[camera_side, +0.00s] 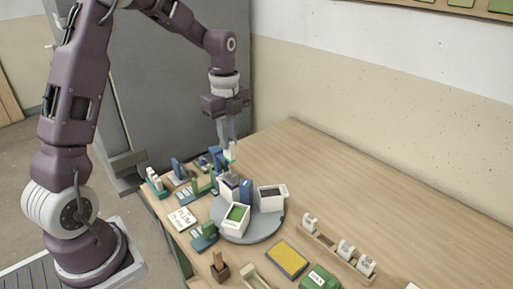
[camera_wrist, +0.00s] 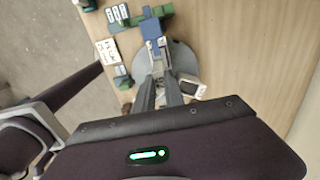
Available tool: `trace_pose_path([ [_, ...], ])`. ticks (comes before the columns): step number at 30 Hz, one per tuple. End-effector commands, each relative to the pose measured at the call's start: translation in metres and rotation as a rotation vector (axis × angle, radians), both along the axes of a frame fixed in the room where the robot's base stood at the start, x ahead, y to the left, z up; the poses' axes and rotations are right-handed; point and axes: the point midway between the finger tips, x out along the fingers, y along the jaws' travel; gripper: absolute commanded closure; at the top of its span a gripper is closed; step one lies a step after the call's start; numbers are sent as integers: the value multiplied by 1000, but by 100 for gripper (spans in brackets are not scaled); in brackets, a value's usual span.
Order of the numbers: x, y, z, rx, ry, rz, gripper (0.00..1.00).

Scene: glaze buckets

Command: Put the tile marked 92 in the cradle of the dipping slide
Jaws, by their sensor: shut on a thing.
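The tile's number cannot be read. In the wrist view, my gripper (camera_wrist: 162,68) reaches toward a blue block (camera_wrist: 152,29), and the fingers hide most of the tile. In the side view, a blue upright piece (camera_side: 246,192) stands among the buckets. It may be part of the dipping slide, but its cradle cannot be made out. The held tile is above the buckets and looks apart from them.
The turntable (camera_side: 252,235) carries a green-glaze bucket (camera_side: 235,228) and a dark-glaze bucket (camera_side: 270,203); another stands behind. Green and blue stands crowd the left, beside a lettered card (camera_side: 183,218). A wooden rack (camera_side: 328,244) holds white tiles; a yellow sponge (camera_side: 287,259) lies in front. The table's far right is clear.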

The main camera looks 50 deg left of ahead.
Motion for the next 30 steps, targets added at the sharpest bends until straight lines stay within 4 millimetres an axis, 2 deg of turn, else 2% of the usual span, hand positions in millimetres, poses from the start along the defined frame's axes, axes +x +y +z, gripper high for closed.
trace_pose_path([
  [15, 0, 0, -48, 0, 3, 1, 100],
  [30, 0, -1, -53, -1, 0, 0, 100],
])
